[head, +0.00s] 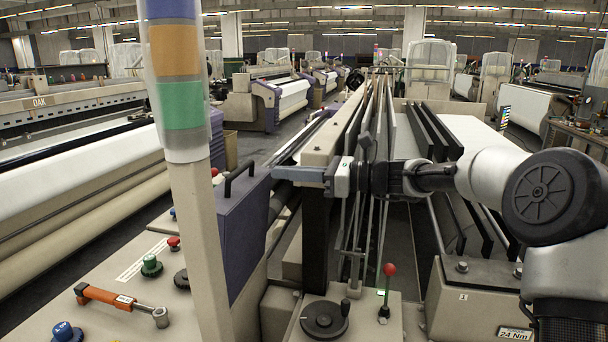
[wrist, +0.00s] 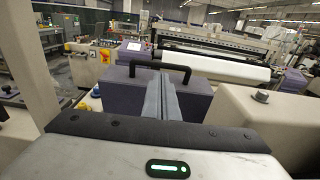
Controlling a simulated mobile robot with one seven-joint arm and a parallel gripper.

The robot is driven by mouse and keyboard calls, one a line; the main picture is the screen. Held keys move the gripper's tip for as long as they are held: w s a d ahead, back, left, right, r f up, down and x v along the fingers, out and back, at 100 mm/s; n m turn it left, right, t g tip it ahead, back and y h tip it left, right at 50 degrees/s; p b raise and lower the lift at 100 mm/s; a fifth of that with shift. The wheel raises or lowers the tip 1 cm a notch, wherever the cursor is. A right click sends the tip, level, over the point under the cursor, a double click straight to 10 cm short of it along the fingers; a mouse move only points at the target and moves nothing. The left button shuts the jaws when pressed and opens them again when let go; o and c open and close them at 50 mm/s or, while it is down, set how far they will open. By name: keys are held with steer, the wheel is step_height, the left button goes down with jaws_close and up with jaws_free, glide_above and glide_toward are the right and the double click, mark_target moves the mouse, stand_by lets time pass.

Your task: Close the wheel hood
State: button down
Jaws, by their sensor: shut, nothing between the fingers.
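The wheel hood appears to be the purple-blue box (head: 243,240) with a black bar handle (head: 240,178) on its top, left of centre in the head view. In the wrist view the purple hood (wrist: 120,97) stands straight ahead, with its handle (wrist: 158,66) across the top. My gripper (head: 276,173) is shut and empty, pointing left, just right of the handle in the head view. In the wrist view my shut fingers (wrist: 162,78) point at the hood and hide its middle. I cannot tell whether they touch it. What lies under the hood is hidden.
A signal post (head: 195,230) with coloured bands rises left of the hood. An orange-handled tool (head: 110,298) and push buttons (head: 151,265) are on the panel in front. A black handwheel (head: 325,318) and a red-knobbed lever (head: 388,285) stand below my arm.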

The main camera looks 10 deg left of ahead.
mark_target(243, 170)
steer(key=a, duration=0.7)
steer(key=shift+w+f, duration=0.2)
steer(key=shift+w, duration=0.1)
